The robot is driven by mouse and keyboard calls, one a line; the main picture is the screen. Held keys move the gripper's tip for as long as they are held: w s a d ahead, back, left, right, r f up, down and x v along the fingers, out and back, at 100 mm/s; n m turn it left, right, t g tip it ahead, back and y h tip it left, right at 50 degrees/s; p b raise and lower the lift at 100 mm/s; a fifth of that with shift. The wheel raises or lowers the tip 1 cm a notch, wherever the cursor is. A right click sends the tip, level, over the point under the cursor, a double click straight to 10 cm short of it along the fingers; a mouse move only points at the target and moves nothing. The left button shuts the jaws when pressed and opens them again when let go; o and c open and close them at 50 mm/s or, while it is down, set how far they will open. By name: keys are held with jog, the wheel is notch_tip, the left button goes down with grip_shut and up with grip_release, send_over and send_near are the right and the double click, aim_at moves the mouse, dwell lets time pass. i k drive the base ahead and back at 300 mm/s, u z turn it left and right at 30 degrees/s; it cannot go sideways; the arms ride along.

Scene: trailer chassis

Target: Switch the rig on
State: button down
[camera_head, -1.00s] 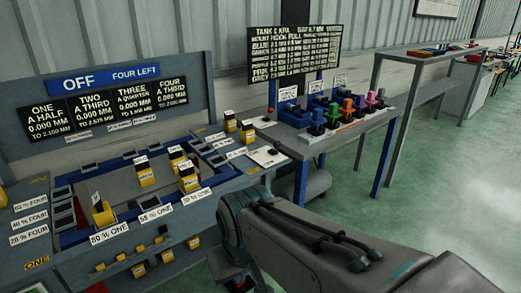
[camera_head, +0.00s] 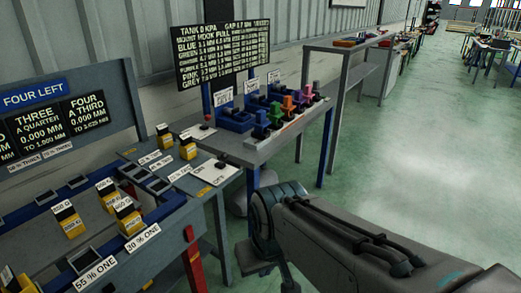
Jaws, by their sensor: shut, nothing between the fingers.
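A white plate (camera_head: 210,178) with a small black knob (camera_head: 220,164) sits at the bench's right end. I cannot tell whether this knob is the rig's switch. My arm comes in from the lower right, its bend in front of the floor beside the bench. My gripper is not in view.
A black board (camera_head: 222,55) reads "TANK 0 KPA". A grey table (camera_head: 345,60) stands behind. Green floor (camera_head: 430,150) is open at the right.

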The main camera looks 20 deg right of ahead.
aim_at(225, 156)
jog(key=z, duration=0.45)
jog(key=i, duration=1.15)
jog(key=u, duration=0.4)
